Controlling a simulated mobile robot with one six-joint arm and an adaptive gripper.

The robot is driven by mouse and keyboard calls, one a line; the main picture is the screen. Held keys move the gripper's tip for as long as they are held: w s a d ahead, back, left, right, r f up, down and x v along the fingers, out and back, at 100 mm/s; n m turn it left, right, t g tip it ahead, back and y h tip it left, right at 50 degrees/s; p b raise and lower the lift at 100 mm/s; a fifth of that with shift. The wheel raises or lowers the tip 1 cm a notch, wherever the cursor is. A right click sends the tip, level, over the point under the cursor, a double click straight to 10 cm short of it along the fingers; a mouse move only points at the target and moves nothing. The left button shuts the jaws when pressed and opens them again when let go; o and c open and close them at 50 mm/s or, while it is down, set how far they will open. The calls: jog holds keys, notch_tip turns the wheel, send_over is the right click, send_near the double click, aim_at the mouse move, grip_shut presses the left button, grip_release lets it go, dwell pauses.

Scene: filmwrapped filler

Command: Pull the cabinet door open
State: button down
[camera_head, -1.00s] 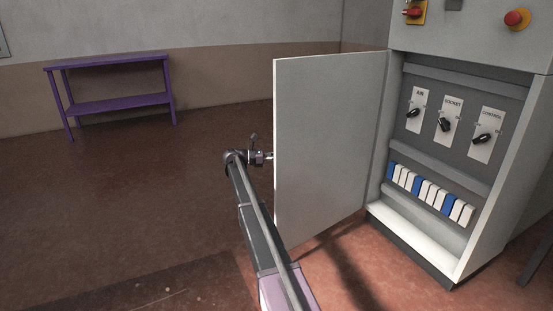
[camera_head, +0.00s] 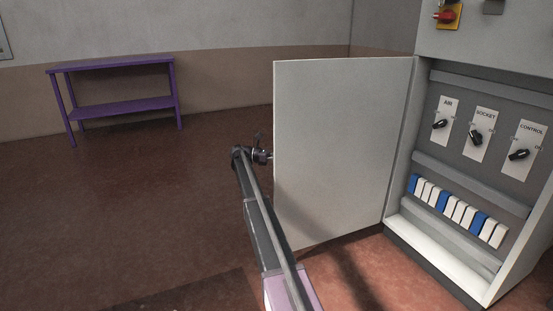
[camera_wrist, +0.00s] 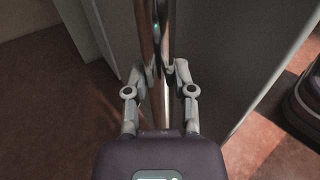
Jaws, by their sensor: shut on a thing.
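The grey cabinet door (camera_head: 340,150) stands wide open in the head view, swung out to the left of the cabinet (camera_head: 470,240). Inside the cabinet show three black rotary switches and a row of blue and white breakers. My gripper (camera_head: 266,156) is at the door's free left edge, and the fingertips are partly hidden behind the door there. In the wrist view my gripper (camera_wrist: 161,88) is shut on a shiny upright metal bar, the door handle (camera_wrist: 155,40), beside the door panel.
A purple table (camera_head: 115,105) stands by the back wall at left. The brown floor between it and the door is clear. A red and yellow switch (camera_head: 449,15) sits on the cabinet's upper front.

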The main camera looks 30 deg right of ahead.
jog(key=shift+w+d, duration=0.35)
jog(key=shift+d, duration=0.25)
jog(key=shift+c, duration=2.2)
grip_release()
jog(key=shift+a, duration=0.2)
jog(key=shift+c, duration=0.2)
